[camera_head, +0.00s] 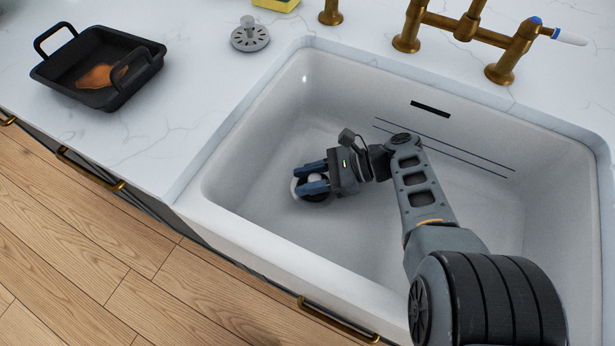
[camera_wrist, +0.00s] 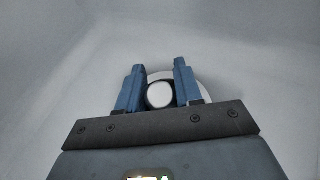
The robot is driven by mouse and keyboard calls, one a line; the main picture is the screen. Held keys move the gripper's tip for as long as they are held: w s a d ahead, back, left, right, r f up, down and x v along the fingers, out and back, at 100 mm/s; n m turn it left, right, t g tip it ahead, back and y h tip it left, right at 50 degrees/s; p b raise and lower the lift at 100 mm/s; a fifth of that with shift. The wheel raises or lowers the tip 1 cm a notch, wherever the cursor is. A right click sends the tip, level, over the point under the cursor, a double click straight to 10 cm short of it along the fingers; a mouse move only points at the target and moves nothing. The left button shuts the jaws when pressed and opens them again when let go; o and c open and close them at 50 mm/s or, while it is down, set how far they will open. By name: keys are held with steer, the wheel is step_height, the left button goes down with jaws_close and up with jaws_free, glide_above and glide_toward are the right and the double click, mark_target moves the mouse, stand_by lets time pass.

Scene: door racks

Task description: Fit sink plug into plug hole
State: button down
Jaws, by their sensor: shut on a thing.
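My gripper (camera_head: 301,181) reaches down to the floor of the white sink (camera_head: 262,205), near its left side. Its two blue fingers are shut on a small round pale piece with a dark edge, which I take to be the sink plug (camera_wrist: 160,95). In the wrist view my gripper (camera_wrist: 160,67) has this piece between its fingers. A pale round rim (camera_wrist: 207,82) shows behind the fingers, mostly covered. In the head view a dark round shape with a light rim lies under the fingers. I cannot tell whether the plug is seated in the hole.
A metal strainer (camera_head: 250,36) stands on the counter behind the sink's left corner. A black pan (camera_head: 98,68) with brown contents is at the far left. Brass taps (camera_head: 465,27) stand behind the sink. The sink walls surround my arm; its floor is otherwise clear.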

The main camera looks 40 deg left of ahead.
steer(key=shift+f, duration=0.25)
steer(key=c, duration=0.7)
jaws_free()
steer(key=shift+o, duration=0.2)
steer(key=shift+w, duration=0.1)
steer(key=v, duration=0.7)
steer(key=shift+w+d+r, duration=0.2)
